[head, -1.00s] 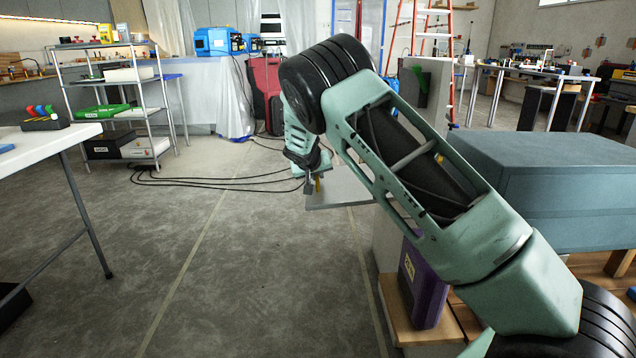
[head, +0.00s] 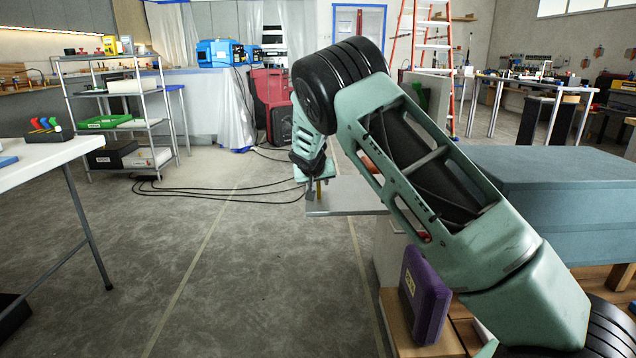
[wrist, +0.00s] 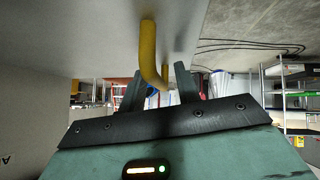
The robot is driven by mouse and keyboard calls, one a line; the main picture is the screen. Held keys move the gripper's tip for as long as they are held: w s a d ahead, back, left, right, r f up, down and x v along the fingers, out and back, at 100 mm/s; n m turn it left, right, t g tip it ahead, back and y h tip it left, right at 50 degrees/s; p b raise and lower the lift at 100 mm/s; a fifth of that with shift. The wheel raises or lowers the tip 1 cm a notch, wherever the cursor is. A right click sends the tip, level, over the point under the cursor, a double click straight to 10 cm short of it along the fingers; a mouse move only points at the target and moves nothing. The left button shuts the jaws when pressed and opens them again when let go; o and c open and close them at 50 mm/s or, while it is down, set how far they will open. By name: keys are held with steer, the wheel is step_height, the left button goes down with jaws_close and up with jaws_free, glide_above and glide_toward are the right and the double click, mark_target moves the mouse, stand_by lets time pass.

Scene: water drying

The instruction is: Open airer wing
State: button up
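I take the flat light-grey panel (head: 345,197) in the head view to be the airer wing; it sticks out level to the left from a pale upright body. My gripper (head: 313,190) is at its left end, with a bit of yellow beside it. In the wrist view the panel's pale surface (wrist: 75,35) fills the upper left. A bent yellow handle (wrist: 148,50) hangs from it between the two dark fingers of my gripper (wrist: 160,85). The fingers are apart, with visible gaps beside the handle. Whether either finger touches it is unclear.
A purple case (head: 425,295) stands on a wooden base below the panel. A large blue-grey box (head: 550,190) is at the right. A white table (head: 40,160) is at the left. Black cables (head: 220,190) lie on the floor; the middle floor is clear.

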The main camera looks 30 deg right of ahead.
steer(key=p+v, duration=0.3)
steer(key=v, duration=1.4)
steer(key=shift+s+a+r, duration=0.15)
